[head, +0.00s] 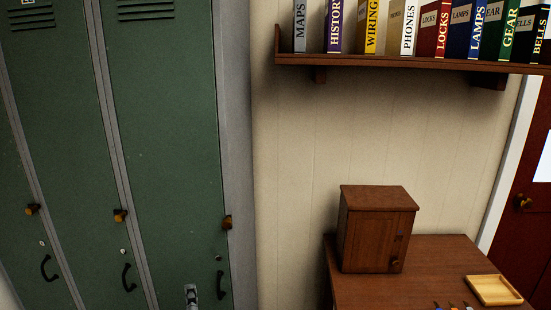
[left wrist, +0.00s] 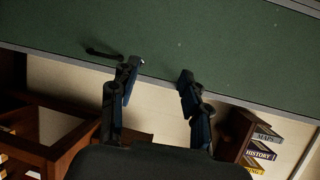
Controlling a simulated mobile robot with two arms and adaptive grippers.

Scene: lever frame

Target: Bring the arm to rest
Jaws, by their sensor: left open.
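My left gripper (left wrist: 157,77) shows in the left wrist view with its two dark fingers apart and nothing between them. Past the fingertips is a green locker door (left wrist: 220,50) with a black handle (left wrist: 103,53) near the left finger; I cannot tell the gap between them. In the head view a small grey metal part (head: 191,295) shows at the bottom edge in front of the lockers; I cannot tell whether it is part of my arm. My right gripper is in neither view.
Green lockers (head: 160,150) with handles fill the left of the head view. A bookshelf (head: 420,64) hangs at upper right. A shut wooden cabinet (head: 375,235) and a yellow tray (head: 494,290) sit on a brown desk (head: 440,265). A red door (head: 520,220) is at right.

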